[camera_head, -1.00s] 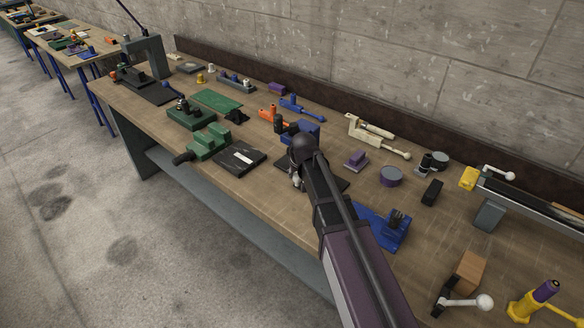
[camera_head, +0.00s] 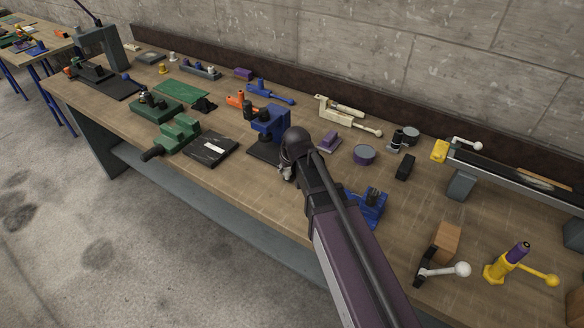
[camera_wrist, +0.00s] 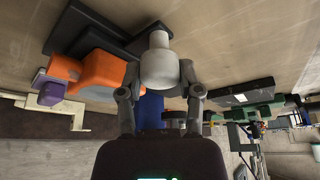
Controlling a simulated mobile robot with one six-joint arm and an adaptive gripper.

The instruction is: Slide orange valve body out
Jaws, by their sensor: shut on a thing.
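The orange valve body (camera_wrist: 95,72) shows in the wrist view, just left of my gripper (camera_wrist: 160,82). My gripper's fingers are shut around a pale cylindrical end (camera_wrist: 158,62) that appears to join the orange body. In the head view my arm hides the valve body, and only the dark gripper (camera_head: 288,170) with a bit of pale metal shows. A blue fixture (camera_head: 270,120) on a dark base (camera_head: 264,154) stands left of the gripper. Its blue part (camera_wrist: 150,110) also shows between the fingers in the wrist view. Contact between body and fixture cannot be told.
A purple block (camera_head: 328,141) and a cream clamp (camera_head: 345,112) stand beyond my arm. A black labelled plate (camera_head: 210,149) and green vise (camera_head: 178,133) lie left. A blue fixture (camera_head: 368,203) stands close right of my arm. The bench's front strip is clear.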

